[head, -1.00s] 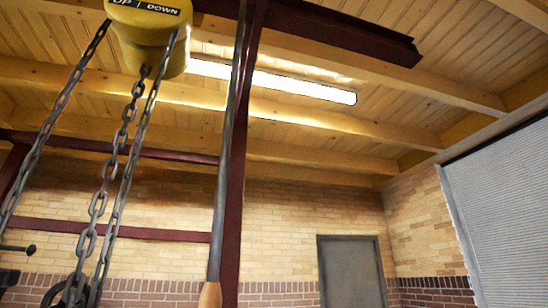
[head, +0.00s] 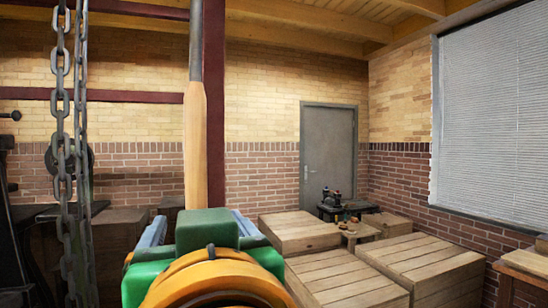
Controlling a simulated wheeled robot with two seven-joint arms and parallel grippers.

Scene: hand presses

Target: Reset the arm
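A tall straight bar stands near the middle left of the head view, with a grey metal upper part (head: 196,40) and a pale wooden lower part (head: 195,145). Its lower end passes out of sight behind a green block (head: 207,229). I cannot tell whether the bar joins this machine.
Heavy chains (head: 72,150) hang at the left. A grey door (head: 328,157) is in the brick back wall. A dark red post (head: 214,120) rises behind the bar.

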